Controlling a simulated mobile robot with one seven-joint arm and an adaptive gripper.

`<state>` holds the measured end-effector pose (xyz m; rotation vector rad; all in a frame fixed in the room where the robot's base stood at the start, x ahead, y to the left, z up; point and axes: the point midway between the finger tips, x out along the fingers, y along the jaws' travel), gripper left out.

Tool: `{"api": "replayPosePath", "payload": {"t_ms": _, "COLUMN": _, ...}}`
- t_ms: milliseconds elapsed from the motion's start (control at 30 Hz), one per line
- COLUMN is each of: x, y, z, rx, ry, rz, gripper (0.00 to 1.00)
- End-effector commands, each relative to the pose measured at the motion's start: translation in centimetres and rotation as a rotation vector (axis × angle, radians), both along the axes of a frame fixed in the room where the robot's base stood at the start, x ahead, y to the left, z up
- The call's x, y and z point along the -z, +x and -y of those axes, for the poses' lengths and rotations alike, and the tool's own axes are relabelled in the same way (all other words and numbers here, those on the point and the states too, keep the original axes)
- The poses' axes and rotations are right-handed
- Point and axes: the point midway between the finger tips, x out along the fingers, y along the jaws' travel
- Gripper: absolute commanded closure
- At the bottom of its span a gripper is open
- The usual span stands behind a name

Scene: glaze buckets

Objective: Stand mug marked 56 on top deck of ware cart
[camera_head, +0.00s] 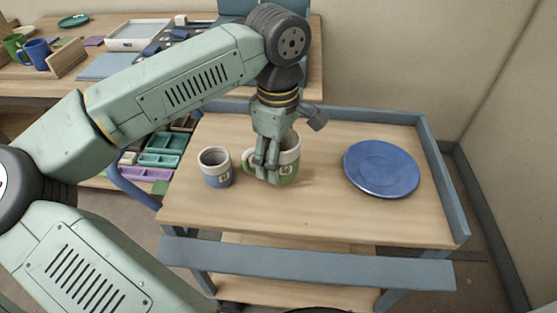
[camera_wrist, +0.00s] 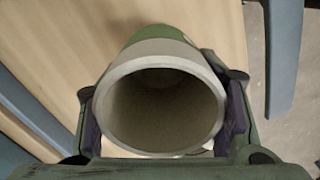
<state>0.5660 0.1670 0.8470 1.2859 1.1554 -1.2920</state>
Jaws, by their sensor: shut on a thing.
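A mug with a pale upper band and a green lower part (camera_head: 287,173) is at the top deck (camera_head: 310,215) of the ware cart. It is upright, with a small mark on its front that I cannot read. My gripper (camera_head: 268,170) comes down from above and is shut on this mug. In the wrist view the mug's round open mouth (camera_wrist: 165,105) faces the camera between my fingers. I cannot tell for certain whether its base touches the deck. A blue and grey mug (camera_head: 215,168), also with an unreadable mark, stands on the deck to its left, apart.
A blue plate (camera_head: 382,168) lies on the deck's right side. A blue rim (camera_head: 440,175) borders the deck's back and right. The deck's front middle is bare. A workbench (camera_head: 40,84) with mugs and a white tray (camera_head: 138,36) is behind, left.

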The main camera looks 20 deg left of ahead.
Motion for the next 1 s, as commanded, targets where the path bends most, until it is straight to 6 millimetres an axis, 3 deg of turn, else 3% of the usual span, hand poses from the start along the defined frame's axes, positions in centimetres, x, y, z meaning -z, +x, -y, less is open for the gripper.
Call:
{"api": "replayPosePath", "payload": {"t_ms": 67, "x": -0.1, "y": 1.2, "z": -0.3, "rx": -0.002, "ry": 0.001, "rz": 0.001, "gripper": 0.81}}
{"api": "replayPosePath", "payload": {"t_ms": 300, "x": 3.3, "y": 0.9, "z": -0.3, "rx": -0.001, "ry": -0.001, "rz": 0.0, "gripper": 0.81}}
{"api": "replayPosePath", "payload": {"t_ms": 733, "x": 4.1, "y": 1.0, "z": -0.3, "rx": -0.002, "ry": 0.001, "rz": 0.001, "gripper": 0.81}}
{"api": "replayPosePath", "payload": {"t_ms": 767, "x": 4.0, "y": 0.9, "z": -0.3, "rx": -0.002, "ry": 0.0, "rz": 0.001, "gripper": 0.41}}
{"api": "replayPosePath", "payload": {"t_ms": 1000, "x": 3.9, "y": 0.9, "z": -0.3, "rx": -0.001, "ry": 0.0, "rz": 0.001, "gripper": 0.25}}
